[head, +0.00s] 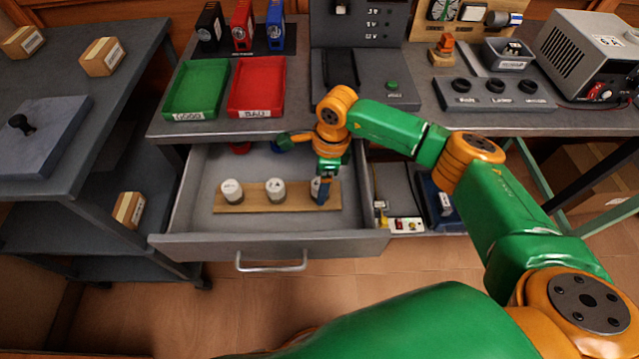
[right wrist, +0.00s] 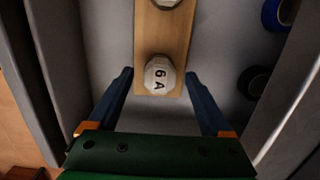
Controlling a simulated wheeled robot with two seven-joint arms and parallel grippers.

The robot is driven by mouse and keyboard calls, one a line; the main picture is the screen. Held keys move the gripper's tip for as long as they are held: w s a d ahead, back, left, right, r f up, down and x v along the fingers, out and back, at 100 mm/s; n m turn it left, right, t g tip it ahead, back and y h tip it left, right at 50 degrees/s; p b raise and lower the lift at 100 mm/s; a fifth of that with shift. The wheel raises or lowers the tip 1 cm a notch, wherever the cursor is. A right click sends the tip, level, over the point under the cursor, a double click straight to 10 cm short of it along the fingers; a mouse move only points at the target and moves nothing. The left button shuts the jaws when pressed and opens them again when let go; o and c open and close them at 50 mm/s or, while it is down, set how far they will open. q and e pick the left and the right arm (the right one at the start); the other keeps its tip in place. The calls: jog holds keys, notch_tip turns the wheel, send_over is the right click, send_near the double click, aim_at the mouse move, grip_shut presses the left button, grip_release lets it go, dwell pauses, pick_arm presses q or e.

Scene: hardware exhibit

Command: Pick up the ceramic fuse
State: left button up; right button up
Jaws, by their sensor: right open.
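Three white ceramic fuses stand upright in a row on a wooden board (head: 252,197) in the open drawer: a left one (head: 232,191), a middle one (head: 275,190) and a right one (head: 317,186). My right gripper (head: 323,195) points down at the right fuse and partly hides it. In the right wrist view a fuse marked "6 A" (right wrist: 160,76) lies between the tips of the open blue fingers (right wrist: 158,84), with a gap to each finger. Another fuse (right wrist: 167,3) is cut off at the top. My left gripper is out of view.
The grey drawer (head: 185,220) has raised walls around the board. Blue and red round items (head: 240,148) lie at its back. Above are a green tray (head: 196,90), a red tray (head: 257,85) and a panel with knobs (head: 495,92). Another bench (head: 60,140) stands left.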

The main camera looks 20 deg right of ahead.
jog(key=shift+f, duration=0.6)
jog(key=shift+a, duration=0.1)
grip_shut()
notch_tip(320, 180, up, 3)
jog(key=shift+r+b, duration=0.15)
jog(key=shift+b, duration=0.3)
jog(key=s+r, duration=0.3)
jog(key=s, duration=0.1)
jog(key=s+r, duration=0.3)
jog(key=s, duration=0.2)
jog(key=s+r+b, duration=0.1)
jog(key=s+r, duration=0.2)
jog(key=s, duration=0.2)
jog(key=shift+r, duration=0.4)
